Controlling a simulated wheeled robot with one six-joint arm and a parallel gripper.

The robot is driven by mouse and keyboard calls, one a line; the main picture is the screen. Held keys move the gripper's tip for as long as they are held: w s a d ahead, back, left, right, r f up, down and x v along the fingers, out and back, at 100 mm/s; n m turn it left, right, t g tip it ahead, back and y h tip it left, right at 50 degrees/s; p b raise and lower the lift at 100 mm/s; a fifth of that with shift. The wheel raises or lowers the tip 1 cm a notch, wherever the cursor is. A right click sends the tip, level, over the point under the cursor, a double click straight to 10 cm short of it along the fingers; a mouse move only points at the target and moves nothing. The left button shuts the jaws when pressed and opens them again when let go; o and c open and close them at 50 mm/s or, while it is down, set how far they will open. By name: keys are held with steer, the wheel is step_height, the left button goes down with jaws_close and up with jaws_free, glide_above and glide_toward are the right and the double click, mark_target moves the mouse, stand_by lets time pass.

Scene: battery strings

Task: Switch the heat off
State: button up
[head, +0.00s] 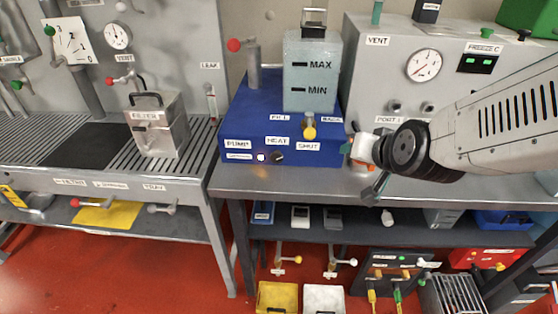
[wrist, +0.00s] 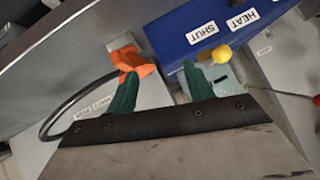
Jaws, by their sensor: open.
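The blue unit (head: 240,112) stands on the steel bench. Its front carries the labels PUMP, HEAT (head: 277,141) and SHUT, with a small dark knob (head: 277,157) under HEAT. My gripper (head: 350,149) is to the right of the blue unit's front, level with SHUT and apart from the HEAT knob. In the wrist view, its green fingers (wrist: 160,88) are spread with nothing held between them. The HEAT label (wrist: 242,20) shows at the top there, upside down; the HEAT knob is not visible in that view.
A yellow-knobbed valve (head: 309,131) juts from the blue unit near SHUT; its yellow knob (wrist: 221,54) lies near my right finger. An orange part (wrist: 130,60) with a black hose is by my left finger. A clear tank (head: 310,75) stands on the unit. The grey cabinet (head: 380,85) is right.

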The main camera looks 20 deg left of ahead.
mark_target(277, 159)
steer(key=a+f+t, duration=0.1)
steer(key=a, duration=0.2)
steer(key=a+f+t, duration=0.1)
steer(key=a+f, duration=0.1)
steer(key=a, duration=0.2)
steer(key=a+f+t+y, duration=0.1)
steer(key=a+f, duration=0.1)
steer(key=a, duration=0.1)
steer(key=shift+w+a+f+t, duration=0.2)
steer(key=shift+f+t, duration=0.05)
steer(key=shift+t, duration=0.05)
steer(key=s+a+f+t+y, duration=0.2)
steer(key=s+a+f+t, duration=0.2)
steer(key=s+a, duration=0.15)
steer(key=shift+n, duration=0.3)
steer(key=x, duration=0.8)
steer(key=shift+a+r, duration=0.1)
steer(key=shift+a, duration=0.05)
steer(key=c, duration=0.9)
